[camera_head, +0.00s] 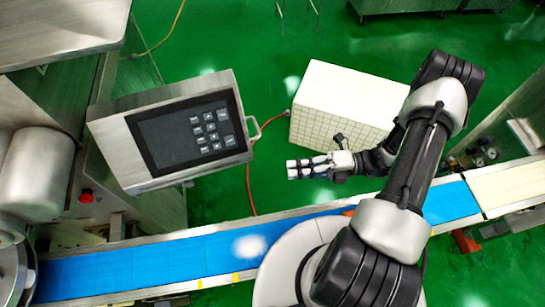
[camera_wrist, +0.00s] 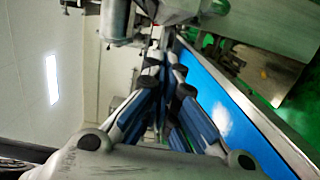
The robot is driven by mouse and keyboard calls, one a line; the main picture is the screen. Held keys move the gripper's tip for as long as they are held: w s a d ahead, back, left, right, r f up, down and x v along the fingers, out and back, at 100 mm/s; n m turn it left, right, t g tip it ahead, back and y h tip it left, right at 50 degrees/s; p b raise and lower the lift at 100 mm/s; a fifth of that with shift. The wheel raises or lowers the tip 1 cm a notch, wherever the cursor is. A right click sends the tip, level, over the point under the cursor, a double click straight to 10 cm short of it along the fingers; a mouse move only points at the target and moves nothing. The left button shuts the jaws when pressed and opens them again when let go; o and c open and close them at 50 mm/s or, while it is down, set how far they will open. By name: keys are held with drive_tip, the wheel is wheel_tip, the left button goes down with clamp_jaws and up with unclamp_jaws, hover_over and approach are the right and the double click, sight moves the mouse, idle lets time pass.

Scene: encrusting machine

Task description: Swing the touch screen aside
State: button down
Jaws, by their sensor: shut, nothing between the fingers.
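The touch screen (camera_head: 188,132) is a grey metal box with a dark panel and several pale keys. I cannot make out the touch screen clearly in the wrist view.
A blue conveyor belt (camera_head: 150,262) runs across the bottom, under my arm; it also shows in the wrist view (camera_wrist: 222,105). A white tiled block (camera_head: 345,105) stands behind my gripper. A red button (camera_head: 86,196) is on the machine at left. Green floor lies between screen and block.

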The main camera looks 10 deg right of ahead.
drive_tip(key=w+a, duration=0.4)
drive_tip(key=a, duration=0.7)
drive_tip(key=shift+w+r+b, duration=0.15)
drive_tip(key=shift+w+b, duration=0.05)
drive_tip(key=shift+b, duration=0.2)
